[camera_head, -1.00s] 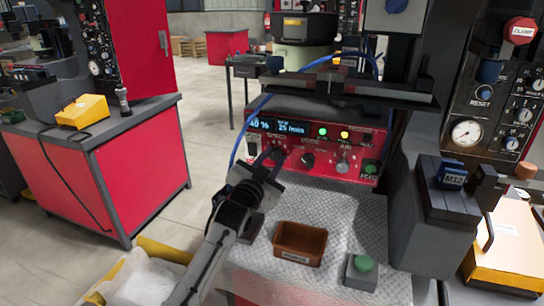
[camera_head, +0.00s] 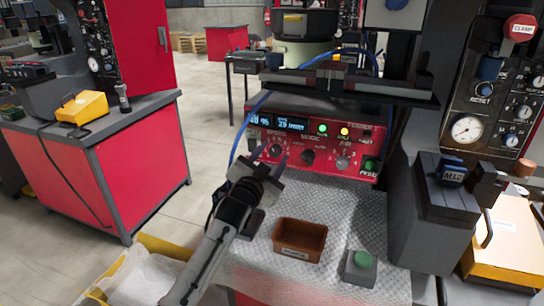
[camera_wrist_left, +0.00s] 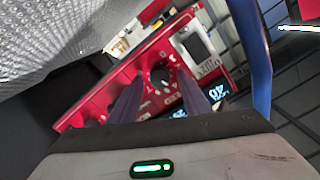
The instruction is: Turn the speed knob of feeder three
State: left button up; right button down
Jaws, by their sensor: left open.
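The red feeder control panel (camera_head: 325,172) stands behind the work surface, with a lit display (camera_head: 292,123) and a row of knobs. The speed knob (camera_head: 275,150) is at the panel's left, under the display. It is a dark round knob in the left wrist view (camera_wrist_left: 160,76). My left gripper (camera_head: 270,158) is open in front of this knob. In the wrist view the knob shows between the fingers (camera_wrist_left: 160,88), beyond their tips; I cannot tell whether they touch it. My right gripper is not in view.
A mode knob (camera_head: 307,157) and an air knob (camera_head: 342,162) sit to the right on the panel. A blue hose (camera_head: 236,150) runs close left of the panel.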

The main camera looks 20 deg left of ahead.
pick_arm(q)
jog(key=s, duration=1)
jog(key=shift+s+a, duration=0.15)
jog(key=shift+s, duration=0.05)
